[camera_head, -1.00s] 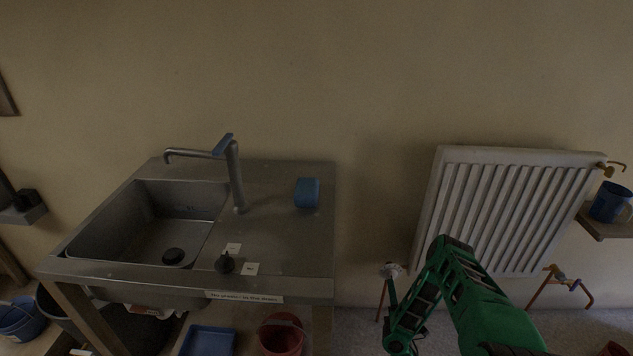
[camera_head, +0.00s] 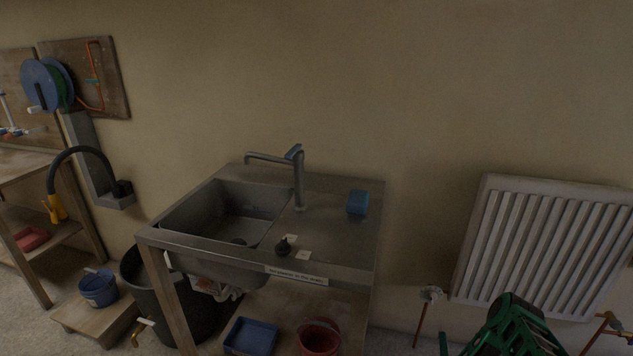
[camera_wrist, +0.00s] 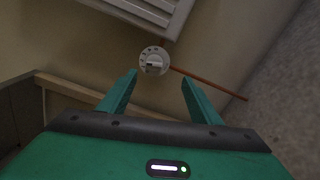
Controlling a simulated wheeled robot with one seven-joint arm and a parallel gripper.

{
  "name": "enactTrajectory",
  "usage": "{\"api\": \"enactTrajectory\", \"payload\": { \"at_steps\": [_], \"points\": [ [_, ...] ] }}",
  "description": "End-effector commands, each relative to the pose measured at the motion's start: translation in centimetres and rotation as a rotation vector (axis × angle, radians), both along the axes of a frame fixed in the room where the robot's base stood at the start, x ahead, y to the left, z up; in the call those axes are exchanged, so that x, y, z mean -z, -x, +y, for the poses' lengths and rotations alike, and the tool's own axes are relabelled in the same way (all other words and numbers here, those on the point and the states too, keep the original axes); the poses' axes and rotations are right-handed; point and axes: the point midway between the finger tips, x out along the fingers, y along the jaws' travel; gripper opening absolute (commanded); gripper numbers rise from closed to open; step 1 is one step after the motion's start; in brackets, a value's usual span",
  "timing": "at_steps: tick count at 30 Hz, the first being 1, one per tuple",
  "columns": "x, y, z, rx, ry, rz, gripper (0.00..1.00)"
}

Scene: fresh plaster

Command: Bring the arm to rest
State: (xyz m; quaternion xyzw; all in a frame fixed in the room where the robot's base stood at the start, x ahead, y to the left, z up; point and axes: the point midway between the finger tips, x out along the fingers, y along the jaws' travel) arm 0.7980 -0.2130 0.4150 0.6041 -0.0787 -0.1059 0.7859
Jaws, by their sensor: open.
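My green arm shows at the bottom right of the head view, in front of the radiator; its gripper end is not clearly visible there. In the wrist view my gripper (camera_wrist: 158,92) is open, its two green fingers apart with nothing between them. Beyond the fingertips is a white round radiator valve knob (camera_wrist: 154,61) with markings, apart from the fingers. The same valve (camera_head: 431,293) sits at the radiator's lower left in the head view.
A white radiator (camera_head: 540,245) hangs on the wall at right. A steel sink unit (camera_head: 330,238) stands at centre, with a blue tray (camera_head: 250,337) and a red bucket (camera_head: 319,338) beneath. A copper pipe (camera_wrist: 210,84) runs by the valve. A wooden bench stands at far left.

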Motion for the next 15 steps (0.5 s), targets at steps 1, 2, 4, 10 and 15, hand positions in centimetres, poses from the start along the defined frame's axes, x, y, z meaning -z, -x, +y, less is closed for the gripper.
{"api": "enactTrajectory", "payload": {
  "at_steps": [1,2,4,10,15],
  "points": [
    [0.0,0.0,-0.1,0.001,0.0,0.0,0.58],
    [-0.4,-0.5,-0.5,0.005,-0.004,0.001,0.58],
    [-0.8,-1.2,-1.5,0.017,-0.019,0.011,0.58],
    [-2.3,-2.6,-4.4,0.056,-0.063,0.034,0.58],
    [-4.1,-4.3,-6.4,0.086,-0.106,0.057,0.58]
  ]
}}
